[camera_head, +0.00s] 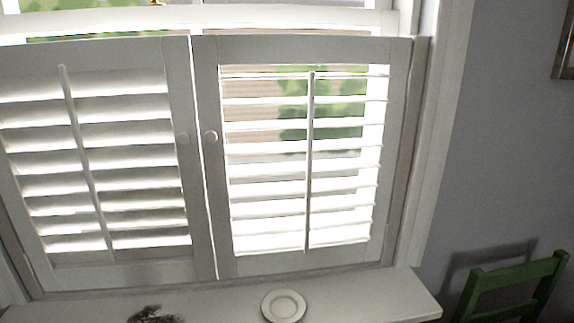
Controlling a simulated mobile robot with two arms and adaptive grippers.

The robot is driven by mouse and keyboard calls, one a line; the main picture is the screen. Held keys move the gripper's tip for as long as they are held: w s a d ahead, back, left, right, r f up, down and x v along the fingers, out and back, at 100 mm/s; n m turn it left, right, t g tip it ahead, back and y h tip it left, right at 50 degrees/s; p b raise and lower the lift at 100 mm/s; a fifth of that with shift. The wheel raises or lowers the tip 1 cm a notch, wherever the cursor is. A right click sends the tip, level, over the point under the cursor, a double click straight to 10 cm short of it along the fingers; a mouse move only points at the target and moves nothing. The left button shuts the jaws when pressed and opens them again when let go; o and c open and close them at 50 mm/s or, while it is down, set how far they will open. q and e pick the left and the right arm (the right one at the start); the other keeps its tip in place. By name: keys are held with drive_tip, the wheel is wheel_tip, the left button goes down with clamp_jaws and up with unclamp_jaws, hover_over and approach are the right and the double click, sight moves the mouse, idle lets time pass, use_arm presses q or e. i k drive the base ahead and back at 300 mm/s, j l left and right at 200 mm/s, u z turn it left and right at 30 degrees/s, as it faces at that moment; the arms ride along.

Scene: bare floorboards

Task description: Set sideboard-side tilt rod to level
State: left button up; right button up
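Two white louvred shutter panels stand side by side in the window. The left panel's tilt rod (86,160) runs down its middle; its slats (130,137) are tilted well over, with light only in narrow gaps. The right panel's tilt rod (310,160) is upright; its slats (265,149) are nearly edge-on, with wide gaps showing greenery and brick outside. No sideboard shows, so I cannot tell which rod is on its side. Neither gripper is in view.
A white sill (370,298) juts out below the shutters. A pale round plate (284,306) and a dark ragged thing (153,315), cut off by the frame, are there. A green chair (512,284) stands at the lower right. A picture frame (566,45) hangs at the upper right.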

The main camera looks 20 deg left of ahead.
sight(62, 69)
drive_tip(key=i+u, duration=0.35)
drive_tip(key=k+u, duration=0.1)
drive_tip(key=u, duration=1.3)
drive_tip(key=i+j, duration=0.05)
